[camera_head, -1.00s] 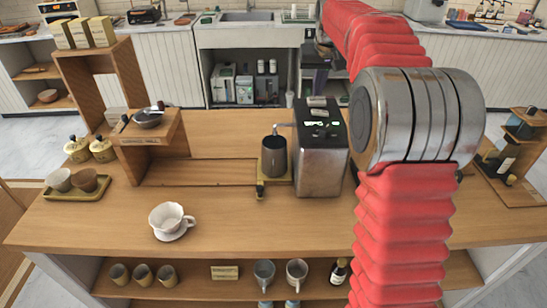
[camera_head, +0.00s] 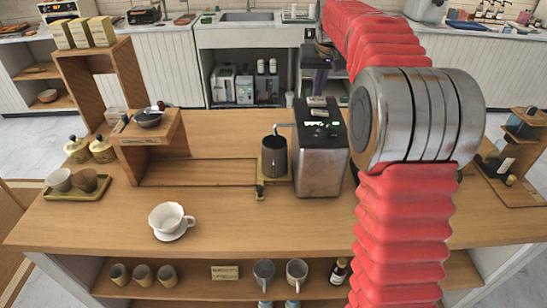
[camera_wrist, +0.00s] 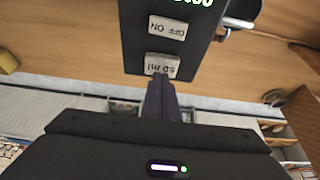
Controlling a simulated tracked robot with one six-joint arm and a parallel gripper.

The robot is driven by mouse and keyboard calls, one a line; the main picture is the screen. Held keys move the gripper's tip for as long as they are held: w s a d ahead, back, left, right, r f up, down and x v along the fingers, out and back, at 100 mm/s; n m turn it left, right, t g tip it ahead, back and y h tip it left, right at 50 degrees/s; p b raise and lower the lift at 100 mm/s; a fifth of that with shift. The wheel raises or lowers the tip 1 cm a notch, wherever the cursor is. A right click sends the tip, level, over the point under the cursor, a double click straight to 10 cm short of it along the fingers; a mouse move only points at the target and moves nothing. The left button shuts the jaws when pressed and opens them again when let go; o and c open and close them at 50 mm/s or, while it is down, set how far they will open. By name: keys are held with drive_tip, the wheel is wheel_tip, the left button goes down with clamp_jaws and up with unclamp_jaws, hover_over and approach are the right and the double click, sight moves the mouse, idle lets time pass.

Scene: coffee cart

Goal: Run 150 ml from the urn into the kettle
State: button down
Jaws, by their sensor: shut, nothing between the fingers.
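The urn (camera_head: 320,165) is a steel and black box on the counter, with a green display on its top. The dark kettle (camera_head: 274,157) stands upright on a stand left of it, below the urn's spout (camera_head: 284,125). In the wrist view the urn's dark top panel (camera_wrist: 136,42) shows upside down, with an OFF ON button (camera_wrist: 167,27) and a 50 ml button (camera_wrist: 162,65). My gripper (camera_wrist: 161,84) is shut and empty, its fingertips at the edge of the 50 ml button. I cannot tell whether they touch it. The kettle's inside is not visible.
A white dripper cup (camera_head: 170,220) stands at the counter's front left. A tray (camera_head: 75,195) with cups is at the far left. A wooden shelf stand (camera_head: 150,130) is left of the kettle. The front middle of the counter is clear.

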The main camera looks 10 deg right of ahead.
drive_tip(key=shift+f, duration=0.65)
drive_tip(key=shift+r, duration=0.6)
drive_tip(key=shift+r, duration=0.1)
idle(1.8)
drive_tip(key=shift+r, duration=2.4)
